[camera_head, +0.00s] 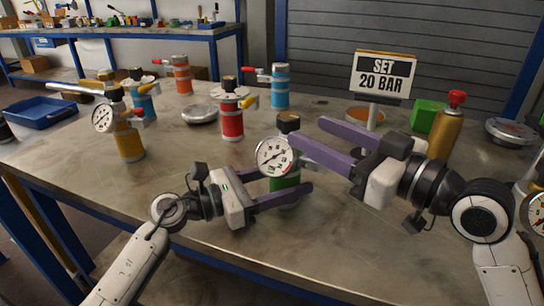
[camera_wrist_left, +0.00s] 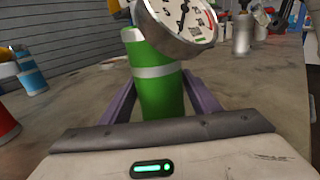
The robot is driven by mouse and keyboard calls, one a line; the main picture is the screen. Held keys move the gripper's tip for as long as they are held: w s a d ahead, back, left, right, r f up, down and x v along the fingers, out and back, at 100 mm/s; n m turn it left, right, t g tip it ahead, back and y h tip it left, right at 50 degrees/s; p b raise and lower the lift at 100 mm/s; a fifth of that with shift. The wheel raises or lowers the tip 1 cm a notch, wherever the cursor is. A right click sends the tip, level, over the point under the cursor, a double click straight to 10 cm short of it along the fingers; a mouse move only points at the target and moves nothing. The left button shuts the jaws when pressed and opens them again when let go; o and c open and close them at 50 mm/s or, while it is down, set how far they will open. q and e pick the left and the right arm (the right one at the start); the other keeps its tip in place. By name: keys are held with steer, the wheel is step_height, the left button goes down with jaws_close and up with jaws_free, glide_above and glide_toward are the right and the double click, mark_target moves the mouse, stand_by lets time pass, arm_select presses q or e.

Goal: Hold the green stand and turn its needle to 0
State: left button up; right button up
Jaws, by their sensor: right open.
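The green stand (camera_head: 284,190) is an upright green cylinder with a pale band, a black top knob (camera_head: 288,121) and a white dial gauge (camera_head: 274,157). Its dark needle shows, but I cannot read its value surely. In the left wrist view the green stand (camera_wrist_left: 160,90) sits between both purple fingers, which appear to touch its sides; the gauge (camera_wrist_left: 185,22) is cut by the top edge. My left gripper (camera_head: 300,185) is shut on the stand's body. My right gripper (camera_head: 294,132) is open and empty, its fingers near the knob, one tip close above the gauge.
A sign (camera_head: 382,74) reads "SET 20 BAR". A red vessel (camera_head: 232,120), a yellow vessel with gauge (camera_head: 128,140) and blue vessels (camera_head: 280,88) stand behind and left. A gold canister (camera_head: 445,130) stands behind my right gripper. The table's front left is clear.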

arm_select(q)
steer(key=o, duration=0.3)
